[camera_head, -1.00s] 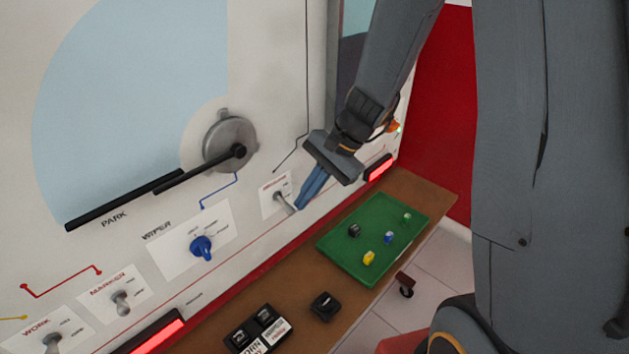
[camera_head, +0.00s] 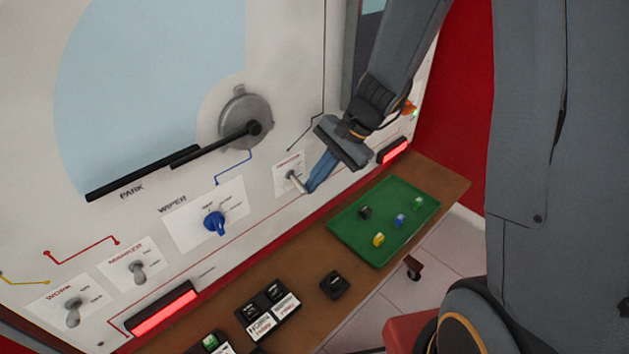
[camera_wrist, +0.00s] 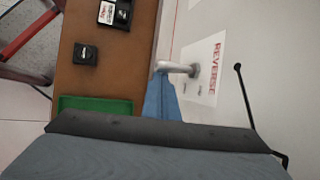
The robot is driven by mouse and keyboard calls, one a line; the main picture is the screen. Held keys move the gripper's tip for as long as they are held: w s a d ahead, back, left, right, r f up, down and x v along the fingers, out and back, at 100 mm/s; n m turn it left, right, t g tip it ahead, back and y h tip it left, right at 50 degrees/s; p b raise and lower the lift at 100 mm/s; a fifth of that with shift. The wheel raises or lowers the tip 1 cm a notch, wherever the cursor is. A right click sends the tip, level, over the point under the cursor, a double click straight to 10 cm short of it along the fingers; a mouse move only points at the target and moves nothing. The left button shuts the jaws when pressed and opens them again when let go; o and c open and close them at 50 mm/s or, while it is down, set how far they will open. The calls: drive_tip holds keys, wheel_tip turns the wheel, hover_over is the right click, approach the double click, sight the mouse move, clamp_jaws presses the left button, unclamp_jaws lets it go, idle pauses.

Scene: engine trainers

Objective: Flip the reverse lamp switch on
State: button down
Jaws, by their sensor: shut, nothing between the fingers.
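The reverse lamp switch (camera_head: 295,180) is a metal toggle on a white label plate on the panel. In the wrist view its lever (camera_wrist: 176,67) sticks out sideways from a round base beside the red word REVERSE (camera_wrist: 216,68). My gripper (camera_head: 311,186) has blue fingers, shut with nothing in them. The fingertips are at the lever's free end and appear to touch it. In the wrist view the blue fingers (camera_wrist: 161,98) lie just below the lever's tip. Which marked position the lever is in cannot be read.
A green tray (camera_head: 352,238) with small coloured parts lies on the brown shelf (camera_head: 440,178) below. A black wiper arm (camera_head: 190,160) is above.

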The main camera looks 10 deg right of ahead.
drive_tip(key=shift+r, duration=0.8)
idle(0.6)
drive_tip(key=shift+w+a+r+p, duration=0.15)
drive_tip(key=shift+a+r+p, duration=0.15)
drive_tip(key=shift+r+p, duration=0.35)
idle(1.5)
drive_tip(key=shift+r, duration=0.2)
drive_tip(key=shift+w+r+p, duration=0.1)
drive_tip(key=shift+r+p, duration=0.45)
drive_tip(key=shift+r, duration=0.25)
drive_tip(key=b+v, duration=0.2)
drive_tip(key=v, duration=0.6)
drive_tip(key=shift+d, duration=0.2)
drive_tip(key=shift+f, duration=0.2)
